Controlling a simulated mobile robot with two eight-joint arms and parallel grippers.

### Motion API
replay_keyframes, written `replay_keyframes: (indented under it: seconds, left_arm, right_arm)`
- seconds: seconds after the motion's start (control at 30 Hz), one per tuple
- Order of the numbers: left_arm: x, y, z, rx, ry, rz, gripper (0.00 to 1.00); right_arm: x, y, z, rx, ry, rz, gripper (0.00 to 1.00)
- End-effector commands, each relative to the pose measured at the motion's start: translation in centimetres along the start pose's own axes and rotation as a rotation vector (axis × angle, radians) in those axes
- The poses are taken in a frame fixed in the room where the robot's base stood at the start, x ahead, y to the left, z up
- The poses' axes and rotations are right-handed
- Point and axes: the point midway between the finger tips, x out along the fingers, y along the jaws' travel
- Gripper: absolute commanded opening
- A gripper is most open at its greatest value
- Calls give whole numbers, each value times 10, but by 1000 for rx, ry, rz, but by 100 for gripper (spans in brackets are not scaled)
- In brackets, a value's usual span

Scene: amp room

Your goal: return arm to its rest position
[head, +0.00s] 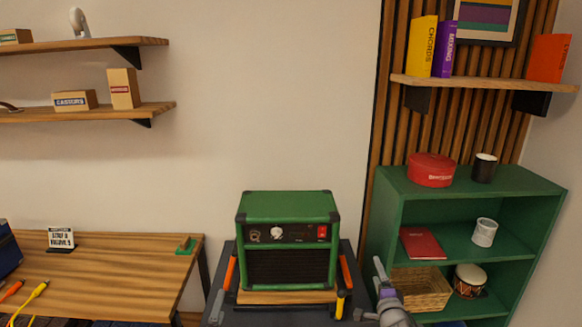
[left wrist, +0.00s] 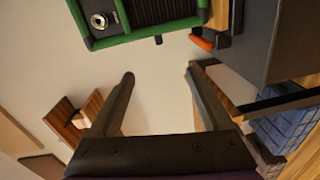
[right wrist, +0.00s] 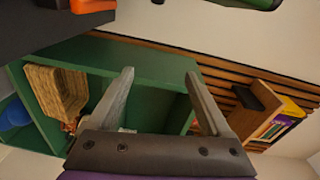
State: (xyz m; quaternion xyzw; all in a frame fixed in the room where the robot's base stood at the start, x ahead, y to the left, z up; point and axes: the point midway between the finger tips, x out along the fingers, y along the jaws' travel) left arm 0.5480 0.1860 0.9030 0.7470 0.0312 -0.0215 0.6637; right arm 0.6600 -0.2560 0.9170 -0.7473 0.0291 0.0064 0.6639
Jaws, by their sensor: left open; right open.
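My left gripper (left wrist: 160,76) is open and empty in the left wrist view, its two dark fingers spread apart. Part of the green amp (left wrist: 140,12) shows beyond its fingertips. My right gripper (right wrist: 158,76) is open and empty in the right wrist view, with a green shelf unit and wall slats beyond it. In the head view the right gripper (head: 371,290) is low, right of the amp and in front of the shelf unit. The green amp (head: 290,247) stands upright on a wooden board (head: 285,297) over a dark stand, apart from the right gripper.
The green shelf unit (head: 470,190) at right holds a red tin (head: 432,170), cups, a basket (head: 421,287) and a drum (head: 470,280). A wooden desk (head: 110,265) with cables is at left. Wall shelves (head: 80,115) hang above it. The wall above the amp is bare.

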Motion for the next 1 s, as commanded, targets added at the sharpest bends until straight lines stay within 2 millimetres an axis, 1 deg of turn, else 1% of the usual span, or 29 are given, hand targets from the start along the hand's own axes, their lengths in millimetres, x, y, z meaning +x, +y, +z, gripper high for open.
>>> replay_keyframes:
  seconds: [0.03, 0.17, 0.27, 0.37, 0.4, 0.43, 0.57, 0.6, 0.67, 0.7, 0.77, 0.8, 0.9, 1.0]
  left_arm:
    - [-6, 7, 0, 46, -7, -33, 82]
    - [-26, 16, 0, 189, -35, -130, 82]
    - [-47, 21, 1, 320, -73, -217, 82]
    - [-76, 26, 2, 469, -131, -313, 82]
    - [-89, 26, 2, 531, -160, -353, 82]
    - [-99, 27, 2, 579, -183, -380, 82]
    - [-146, 27, 3, 774, -301, -493, 82]
    - [-161, 26, 3, 834, -342, -524, 82]
    - [-185, 24, 3, 920, -409, -568, 82]
    - [-201, 23, 3, 977, -456, -596, 82]
    - [-225, 20, 3, 1057, -529, -631, 82]
    - [-240, 18, 3, 1105, -577, -652, 82]
    - [-272, 14, 3, 1206, -688, -690, 82]
    - [-296, 9, 3, 1275, -773, -711, 82]
  right_arm:
    - [-10, -12, -2, -46, 16, 28, 82]
    - [-38, -30, -6, -186, 50, 121, 82]
    - [-70, -43, -7, -315, 57, 217, 82]
    - [-111, -51, -7, -463, 34, 334, 82]
    - [-129, -53, -5, -525, 14, 383, 82]
    - [-143, -54, -4, -572, -5, 419, 82]
    - [-208, -51, 6, -768, -125, 563, 82]
    - [-228, -49, 10, -827, -176, 601, 82]
    - [-260, -44, 17, -914, -262, 653, 82]
    - [-282, -40, 22, -970, -324, 682, 82]
    - [-313, -33, 30, -1049, -425, 716, 82]
    - [-333, -28, 35, -1099, -493, 730, 82]
    - [-375, -17, 48, -1201, -652, 746, 82]
    - [-404, -7, 57, -1271, -774, 743, 82]
